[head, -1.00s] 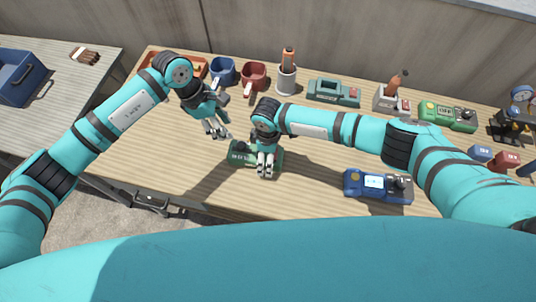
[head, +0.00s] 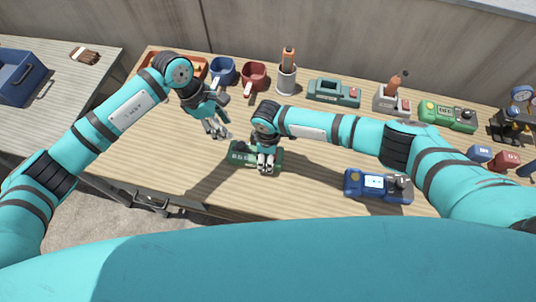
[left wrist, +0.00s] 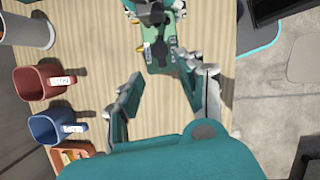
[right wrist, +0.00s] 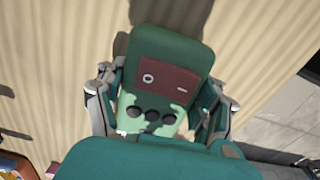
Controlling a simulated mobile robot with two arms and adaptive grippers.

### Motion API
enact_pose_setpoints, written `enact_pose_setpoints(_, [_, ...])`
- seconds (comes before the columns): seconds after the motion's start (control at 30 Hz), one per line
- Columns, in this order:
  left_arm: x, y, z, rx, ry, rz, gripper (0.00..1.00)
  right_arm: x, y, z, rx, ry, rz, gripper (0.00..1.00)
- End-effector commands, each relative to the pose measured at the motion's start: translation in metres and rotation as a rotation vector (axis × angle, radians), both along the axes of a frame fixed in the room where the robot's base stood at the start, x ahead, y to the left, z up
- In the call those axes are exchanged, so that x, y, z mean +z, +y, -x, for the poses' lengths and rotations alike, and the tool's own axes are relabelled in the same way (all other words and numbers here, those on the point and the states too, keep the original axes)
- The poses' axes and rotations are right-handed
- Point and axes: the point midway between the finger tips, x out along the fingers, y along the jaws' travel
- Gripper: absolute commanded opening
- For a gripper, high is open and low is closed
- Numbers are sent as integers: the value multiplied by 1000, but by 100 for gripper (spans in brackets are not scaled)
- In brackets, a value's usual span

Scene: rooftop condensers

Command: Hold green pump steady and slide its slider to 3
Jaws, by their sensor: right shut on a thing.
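The green pump (head: 241,156) lies on the wooden table near its front edge. My right gripper (head: 266,168) comes down over it from above. In the right wrist view the fingers sit on either side of the pump (right wrist: 178,48), shut on its body, with a maroon panel and several dark round spots showing between them. I cannot make out the slider or its scale. My left gripper (head: 217,132) is open and empty, above the table to the left of the pump. The left wrist view shows its spread fingers (left wrist: 165,95) and the pump (left wrist: 158,55) beyond them.
A blue device (head: 366,187) lies to the right of the pump. Along the back stand a blue mug (head: 223,70), a red mug (head: 254,74), a white holder (head: 287,80), a teal device (head: 326,91) and another green device (head: 436,112). The table left of the pump is clear.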

Motion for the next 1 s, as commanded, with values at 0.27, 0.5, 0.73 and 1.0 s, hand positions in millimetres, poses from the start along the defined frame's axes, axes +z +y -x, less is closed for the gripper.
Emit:
enact_pose_setpoints(0.27, [0, 0, 0, 58, 20, -3, 51, 0, 0, 0, -1, 0, 0, 9])
enact_pose_setpoints(0.5, [3, 2, 1, 453, 156, -18, 51, 0, 0, 0, -1, 0, 0, 9])
enact_pose_setpoints(0.73, [7, 4, 2, 961, 338, -36, 51, 0, 0, 0, -1, 0, 0, 9])
enact_pose_setpoints(1.0, [11, 7, 4, 1555, 559, -54, 51, 0, 0, 0, -1, 0, 0, 9])
